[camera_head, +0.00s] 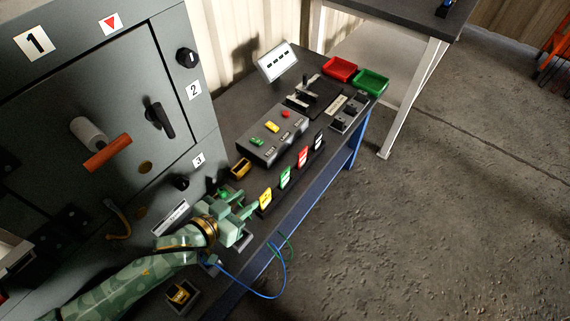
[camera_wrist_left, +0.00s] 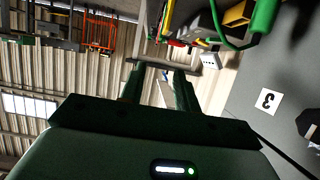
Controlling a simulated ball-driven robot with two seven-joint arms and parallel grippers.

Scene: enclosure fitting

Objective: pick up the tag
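Several coloured tags stand upright in a dark rack (camera_head: 293,186) along the bench's front edge: a yellow tag (camera_head: 265,198), a green tag (camera_head: 285,177), a red tag (camera_head: 303,156) and a black tag (camera_head: 319,138). I cannot tell which one the task means. My left gripper (camera_head: 250,209) is just left of the yellow tag, pointing toward it. In the left wrist view its two fingers (camera_wrist_left: 161,80) stand apart with a gap between them, and no tag is seen held. My right gripper is not in view.
A grey button box (camera_head: 273,135) sits behind the rack. A red bin (camera_head: 340,68) and a green bin (camera_head: 371,82) are at the bench's far end. A blue cable (camera_head: 268,296) hangs in front.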

